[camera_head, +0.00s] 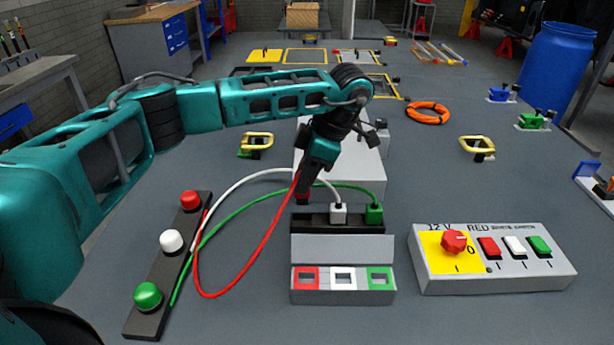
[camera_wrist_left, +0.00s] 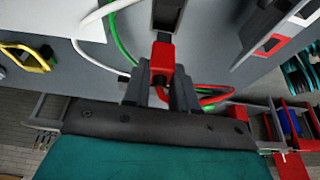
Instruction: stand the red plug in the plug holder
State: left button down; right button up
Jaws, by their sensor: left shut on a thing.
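The red plug (camera_head: 303,197) is in the jaws of my left gripper (camera_head: 306,184), just above or behind the left end of the black plug holder (camera_head: 314,223). Whether it touches the holder is unclear. In the left wrist view the red plug (camera_wrist_left: 162,58) sits between the two dark fingers of my left gripper (camera_wrist_left: 160,76). A white plug (camera_head: 338,212) and a green plug (camera_head: 374,214) stand in the middle and right of the holder. A red cable (camera_head: 240,285) loops from the red plug down to the left. My right gripper is not in view.
A box with red, white and green sockets (camera_head: 343,297) stands in front of the holder. A black strip with red, white and green buttons (camera_head: 152,290) lies left. A switch box (camera_head: 495,280) stands right. A grey block (camera_head: 368,165) is behind the holder. White and green cables arch left.

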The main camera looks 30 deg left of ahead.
aim_at(305, 203)
pick_arm(q)
jog(key=shift+s+r, duration=0.1)
jog(key=shift+s, duration=0.05)
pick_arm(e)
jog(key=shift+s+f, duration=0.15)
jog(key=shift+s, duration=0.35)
pick_arm(q)
jog(key=shift+f+b, duration=2.05)
jog(key=shift+f, duration=1.4)
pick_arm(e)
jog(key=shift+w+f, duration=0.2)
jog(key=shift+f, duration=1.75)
pick_arm(q)
jog(key=c, duration=0.8)
grip_release()
jog(key=shift+r, duration=0.15)
jog(key=p+v, duration=0.1)
jog(key=v, duration=1.1)
jog(key=shift+d+r, duration=0.2)
jog(key=shift+r, duration=0.1)
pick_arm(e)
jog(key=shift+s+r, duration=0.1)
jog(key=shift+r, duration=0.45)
